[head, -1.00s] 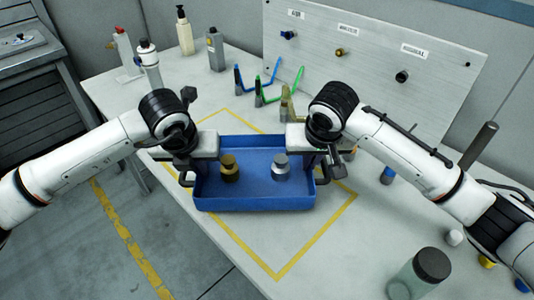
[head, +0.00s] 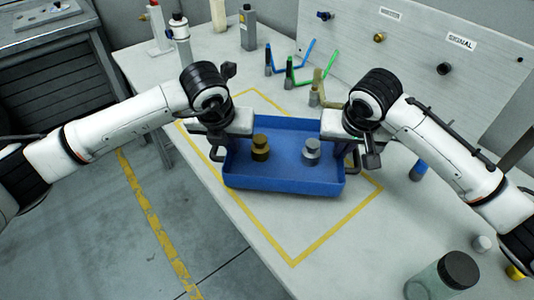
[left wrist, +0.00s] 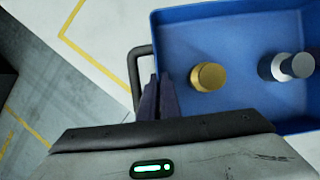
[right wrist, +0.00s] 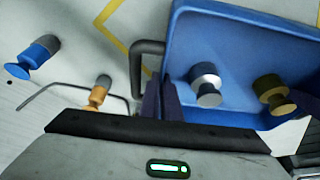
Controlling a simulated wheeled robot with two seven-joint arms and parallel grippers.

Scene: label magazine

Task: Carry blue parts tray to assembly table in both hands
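The blue parts tray (head: 285,182) is level above or on the table, over a yellow taped rectangle; I cannot tell whether it touches the surface. It holds a brass part (head: 260,150) and a silver part (head: 311,154). My left gripper (head: 229,150) is at the tray's left side, its fingers close together at the dark handle (left wrist: 137,72). My right gripper (head: 343,155) is at the right side in the same way, at the other handle (right wrist: 137,75). Both look shut on the tray, though the contact is partly hidden.
Behind the tray stand small pegs with blue, green and tan bent rods (head: 293,72). A labelled panel (head: 410,60) rises behind them. Bottles (head: 180,40) stand at the back left, a dark-lidded jar (head: 440,275) at the front right. Open floor (head: 100,230) lies left of the table.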

